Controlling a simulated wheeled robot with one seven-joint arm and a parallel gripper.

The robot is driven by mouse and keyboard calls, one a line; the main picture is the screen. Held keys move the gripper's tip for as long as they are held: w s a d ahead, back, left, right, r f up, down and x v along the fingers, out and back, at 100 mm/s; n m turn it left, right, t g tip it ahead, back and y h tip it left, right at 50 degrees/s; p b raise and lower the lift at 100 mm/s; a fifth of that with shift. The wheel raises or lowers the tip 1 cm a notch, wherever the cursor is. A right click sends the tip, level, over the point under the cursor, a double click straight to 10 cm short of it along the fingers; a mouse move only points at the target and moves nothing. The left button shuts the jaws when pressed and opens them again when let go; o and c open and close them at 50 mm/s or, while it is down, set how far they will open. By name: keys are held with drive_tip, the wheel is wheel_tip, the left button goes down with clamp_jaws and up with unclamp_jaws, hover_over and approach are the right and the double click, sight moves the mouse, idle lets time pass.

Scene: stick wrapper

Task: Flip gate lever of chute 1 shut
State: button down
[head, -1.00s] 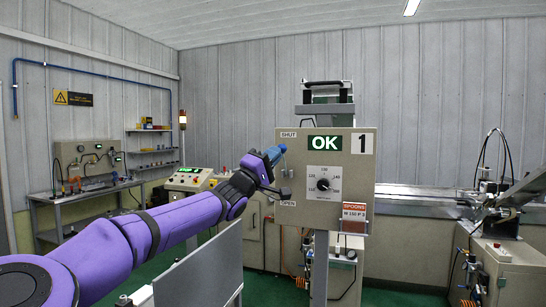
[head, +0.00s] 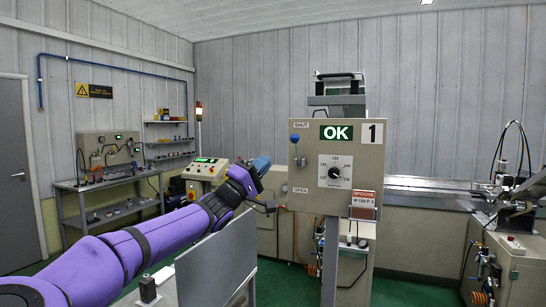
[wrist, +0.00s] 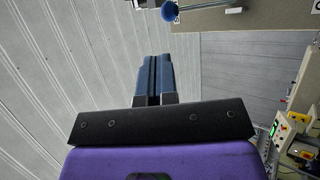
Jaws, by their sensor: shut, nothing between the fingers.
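The chute 1 panel (head: 358,165) is a beige box with a "1" label and a green "OK" sign. Its gate lever has a blue ball knob (head: 295,138), which sits up by the SHUT label (head: 301,125), well above the OPEN label (head: 301,189). My gripper (head: 261,163) has blue fingers and is shut and empty. It is left of the panel and lower than the knob, apart from it in the picture. In the wrist view the shut fingers (wrist: 153,75) point up, and the knob (wrist: 168,12) shows beyond them at the top edge.
A dial (head: 335,171) and a red SPOONS card (head: 363,198) are on the panel. A grey plate (head: 218,265) stands below my arm. A control console (head: 205,168) and a workbench (head: 105,185) are at the left. A conveyor (head: 420,190) runs at the right.

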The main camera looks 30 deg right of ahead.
drive_tip(key=shift+v, duration=2)
drive_tip(key=shift+r, duration=0.1)
